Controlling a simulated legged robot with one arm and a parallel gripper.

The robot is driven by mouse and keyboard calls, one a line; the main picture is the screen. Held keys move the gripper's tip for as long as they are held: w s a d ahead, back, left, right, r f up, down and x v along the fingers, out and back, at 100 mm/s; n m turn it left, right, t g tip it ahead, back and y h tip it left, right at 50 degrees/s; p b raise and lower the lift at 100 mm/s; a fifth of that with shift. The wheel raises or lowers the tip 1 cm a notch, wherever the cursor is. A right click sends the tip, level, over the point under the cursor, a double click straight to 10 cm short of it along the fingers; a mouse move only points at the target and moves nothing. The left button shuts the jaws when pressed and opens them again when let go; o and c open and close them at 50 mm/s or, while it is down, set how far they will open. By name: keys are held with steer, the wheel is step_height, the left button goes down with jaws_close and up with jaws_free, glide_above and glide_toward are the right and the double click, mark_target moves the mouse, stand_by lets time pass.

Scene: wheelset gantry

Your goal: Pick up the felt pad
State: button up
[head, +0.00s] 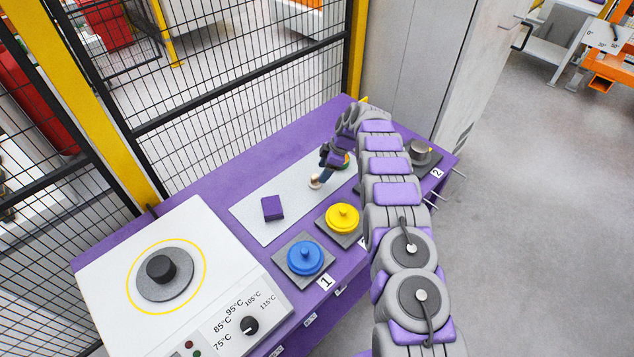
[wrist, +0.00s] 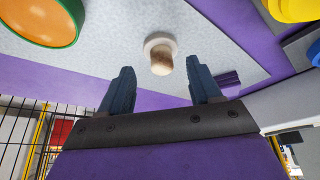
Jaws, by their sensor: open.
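The felt pad looks to be the small white disc with a wooden knob (head: 314,182) on the pale grey mat (head: 262,222). It also shows in the wrist view, with its white disc (wrist: 160,42) flat on the mat and its knob towards me. My gripper (head: 324,171) is just above it, fingers pointing down. In the wrist view, the dark blue fingers (wrist: 159,73) are apart, with the knob lying between their tips in the picture. Nothing is held. I cannot tell whether a finger touches the knob.
A purple block (head: 272,208) lies on the mat. Blue (head: 305,257) and yellow (head: 342,217) lidded discs stand on grey squares at the front edge. A white heater box (head: 190,235) fills the left; mesh fence (head: 235,90) stands behind.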

mark_target(313, 176)
steer(key=a+f, duration=0.3)
steer(key=f, duration=0.1)
steer(key=shift+a+f+b, duration=0.15)
steer(key=shift+a+b, duration=0.25)
steer(key=shift+a, duration=0.25)
steer(key=shift+d, duration=0.85)
steer(key=c, duration=0.4)
steer(key=shift+d, duration=0.15)
steer(key=shift+c, duration=1.4)
steer(key=shift+a, duration=0.8)
steer(key=shift+c, duration=0.2)
steer(key=shift+a+r, duration=0.1)
steer(key=shift+r, duration=0.15)
steer(key=r, duration=0.3)
steer(key=r+p, duration=0.1)
steer(key=r, duration=0.2)
steer(key=d+r, duration=0.1)
steer(key=r, duration=0.2)
steer(key=shift+r+p, duration=0.1)
steer(key=shift+p, duration=0.2)
steer(key=shift+a+r, duration=0.2)
steer(key=shift+r, duration=0.05)
steer(key=shift+a, duration=0.15)
steer(key=o, duration=0.4)
steer(key=shift+d, duration=0.4)
steer(key=c, duration=0.3)
